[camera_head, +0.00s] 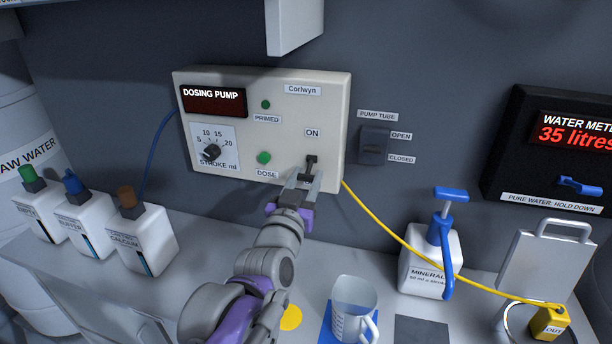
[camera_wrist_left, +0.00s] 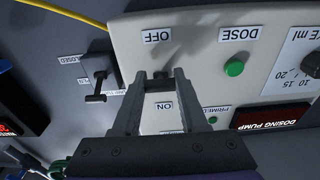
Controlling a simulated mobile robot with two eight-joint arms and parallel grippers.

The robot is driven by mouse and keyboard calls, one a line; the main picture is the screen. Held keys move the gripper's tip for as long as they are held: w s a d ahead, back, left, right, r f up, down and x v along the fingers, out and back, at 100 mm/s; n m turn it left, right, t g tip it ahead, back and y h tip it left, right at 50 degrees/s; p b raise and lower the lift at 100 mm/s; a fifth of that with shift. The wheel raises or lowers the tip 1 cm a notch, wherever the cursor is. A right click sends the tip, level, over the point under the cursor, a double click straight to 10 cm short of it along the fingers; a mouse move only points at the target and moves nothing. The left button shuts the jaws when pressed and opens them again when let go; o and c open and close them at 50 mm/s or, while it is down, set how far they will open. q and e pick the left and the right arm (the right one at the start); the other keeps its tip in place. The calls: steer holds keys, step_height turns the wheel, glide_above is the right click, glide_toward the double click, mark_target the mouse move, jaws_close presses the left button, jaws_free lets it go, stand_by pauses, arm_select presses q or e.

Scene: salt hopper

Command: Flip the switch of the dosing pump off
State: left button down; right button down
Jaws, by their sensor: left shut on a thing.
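The dosing pump (camera_head: 330,95) is a pale box on the wall with a blank dark red display. Its dark switch (camera_head: 311,160) sits low on the right of the panel, below the ON label. The OFF label is hidden by my gripper in the head view but shows in the left wrist view, where the picture is upside down. My left gripper (camera_head: 306,178) reaches up from below, its two fingers on either side of the switch lever (camera_wrist_left: 162,78), shut on it. Which way the lever points is hard to tell. My right gripper is not in view.
A pump tube valve (camera_head: 374,146) is on the wall to the right. Capped bottles (camera_head: 147,243) stand at left. A measuring jug (camera_head: 354,305), a mineral dispenser (camera_head: 430,265) and a yellow tube (camera_head: 395,236) are at front and right. A grey block (camera_head: 294,25) hangs above the pump.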

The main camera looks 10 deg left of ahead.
arm_select(q)
steer(key=shift+w+f+t, duration=0.1)
steer(key=shift+f+t, duration=0.15)
steer(key=shift+t, duration=0.35)
steer(key=shift+c, duration=2.2)
jaws_free()
steer(key=s+f, duration=0.1)
steer(key=s, duration=0.9)
steer(key=shift+s+a+f, duration=0.15)
steer(key=shift+s+f, duration=0.2)
